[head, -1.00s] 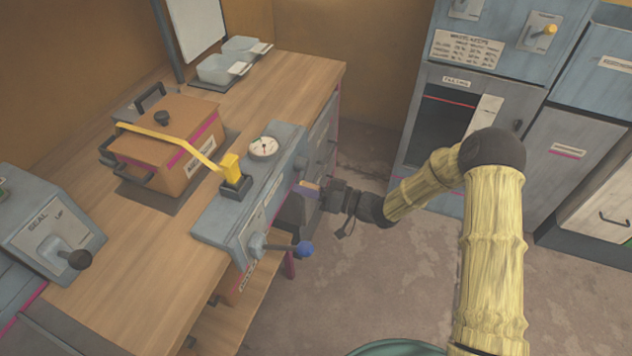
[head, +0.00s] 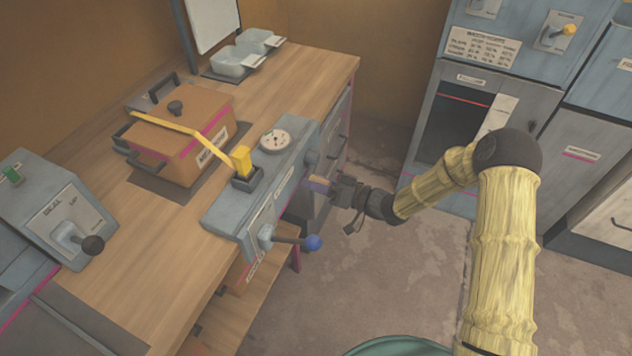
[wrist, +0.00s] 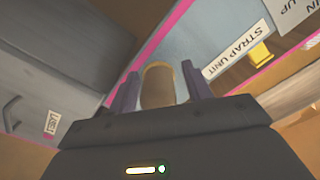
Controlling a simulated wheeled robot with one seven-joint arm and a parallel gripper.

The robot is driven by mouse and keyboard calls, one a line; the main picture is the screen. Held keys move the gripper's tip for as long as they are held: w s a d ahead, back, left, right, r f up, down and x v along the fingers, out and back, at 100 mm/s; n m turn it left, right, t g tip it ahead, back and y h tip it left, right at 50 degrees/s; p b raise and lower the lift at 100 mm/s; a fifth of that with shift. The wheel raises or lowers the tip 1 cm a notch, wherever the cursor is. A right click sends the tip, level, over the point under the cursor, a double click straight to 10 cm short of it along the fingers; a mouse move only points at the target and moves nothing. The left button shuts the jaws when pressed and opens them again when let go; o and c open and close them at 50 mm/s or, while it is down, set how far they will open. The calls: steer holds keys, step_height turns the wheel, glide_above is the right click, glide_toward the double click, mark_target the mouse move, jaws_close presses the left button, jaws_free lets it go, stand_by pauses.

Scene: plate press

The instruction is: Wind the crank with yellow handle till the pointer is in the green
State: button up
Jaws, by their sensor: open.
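The strap unit (head: 262,195) is a blue-grey box on the bench's right edge, with a white round gauge (head: 275,141) on top. Its pointer is too small to read. A dark round hub (head: 312,158) sits on the unit's side above my gripper. My gripper (head: 319,184) is beside the unit, with its jaws open. In the wrist view, a rounded tan-yellow piece (wrist: 158,86), seemingly the crank handle, stands between the two fingers. I cannot tell whether they touch it. The crank's arm is mostly hidden.
A lever with a blue knob (head: 312,242) sticks out from the unit's near end. A yellow block (head: 241,160) on top joins a yellow strap over a brown case (head: 180,140). A seal lever (head: 92,245) stands at left. The floor right of the bench is open.

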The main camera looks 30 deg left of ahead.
steer(key=d, duration=1.7)
steer(key=shift+w+d, duration=0.15)
steer(key=shift+w, duration=0.3)
steer(key=shift+w, duration=0.1)
